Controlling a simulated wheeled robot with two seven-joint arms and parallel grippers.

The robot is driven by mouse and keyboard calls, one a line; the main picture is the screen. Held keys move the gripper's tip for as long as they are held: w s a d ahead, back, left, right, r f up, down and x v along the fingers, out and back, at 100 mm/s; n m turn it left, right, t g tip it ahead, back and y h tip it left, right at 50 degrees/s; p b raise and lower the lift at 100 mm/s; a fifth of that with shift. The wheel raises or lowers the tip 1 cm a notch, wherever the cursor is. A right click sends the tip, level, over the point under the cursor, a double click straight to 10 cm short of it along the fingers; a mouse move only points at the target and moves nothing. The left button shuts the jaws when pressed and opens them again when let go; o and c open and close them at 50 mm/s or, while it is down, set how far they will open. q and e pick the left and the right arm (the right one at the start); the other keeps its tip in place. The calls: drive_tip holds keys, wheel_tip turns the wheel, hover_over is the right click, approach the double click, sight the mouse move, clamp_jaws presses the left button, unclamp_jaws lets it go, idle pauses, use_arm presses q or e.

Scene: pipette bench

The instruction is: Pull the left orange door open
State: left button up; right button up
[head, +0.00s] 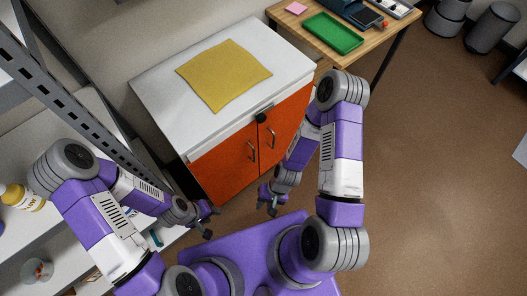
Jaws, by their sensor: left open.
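The cabinet has a white top and two orange doors, and both look shut. The left orange door (222,168) has a slim metal handle (252,152) near its right edge. The right orange door (290,122) has a similar handle (272,138) near its left edge. My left gripper (213,222) is open and empty, in front of and below the left door, apart from its handle. My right gripper (267,206) is in front of the doors, below the handles, and looks open and empty. My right arm hides part of the right door.
A yellow cloth (224,75) lies on the cabinet's white top (160,100). A black knob (261,118) sits at the top edge between the doors. Metal shelving (75,85) stands at left. A wooden table (290,32) with a green tray (333,33) stands behind right.

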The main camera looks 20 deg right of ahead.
sight(254, 152)
drive_tip(key=w+a+f+m+y+b, duration=0.25)
drive_tip(key=a+m+y, duration=0.35)
drive_tip(key=m+y, duration=0.4)
drive_tip(key=w+d+f+m+t+h+b, duration=0.25)
drive_tip(key=w+d+m+t+h, duration=0.25)
drive_tip(key=w+d+m+t, duration=0.95)
drive_tip(key=w+a, duration=0.1)
drive_tip(key=w, duration=0.1)
drive_tip(key=w+a+t+b, duration=0.1)
drive_tip(key=w+a, duration=0.1)
drive_tip(key=w+a+m+t+b, duration=0.1)
drive_tip(key=w+a, duration=0.1)
drive_tip(key=shift+w+a+r, duration=0.15)
drive_tip(key=shift+w+r, duration=0.1)
drive_tip(key=shift+w, duration=0.1)
clamp_jaws()
